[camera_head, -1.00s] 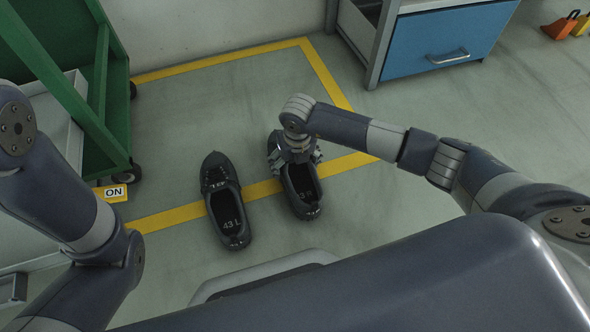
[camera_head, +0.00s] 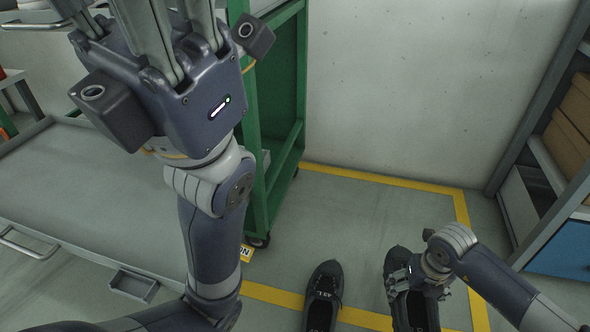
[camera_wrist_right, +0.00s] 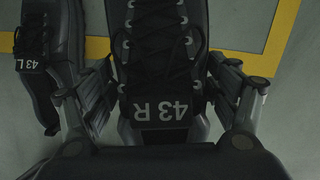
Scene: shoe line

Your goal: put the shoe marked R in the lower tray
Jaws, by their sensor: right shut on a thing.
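The dark shoe marked 43 R (camera_wrist_right: 160,108) lies between the fingers of my right gripper (camera_wrist_right: 165,85), which is shut on it around its laced middle. In the head view this shoe (camera_head: 418,312) is at the lower right, partly covered by my right gripper (camera_head: 416,282). I cannot tell whether it touches the floor. The shoe marked 43 L (camera_wrist_right: 40,62) is apart from it on the left, and it also shows in the head view (camera_head: 322,300). My left gripper (camera_head: 175,90) is raised large at the top left, with its fingertips out of frame. I cannot identify the lower tray for sure.
A green wheeled rack (camera_head: 262,190) stands behind my left arm, with a pale tray edge partly hidden. A broad grey surface (camera_head: 90,215) with handles is at the left. Shelving with boxes (camera_head: 572,115) stands at the right. Yellow tape (camera_head: 400,182) borders the floor area.

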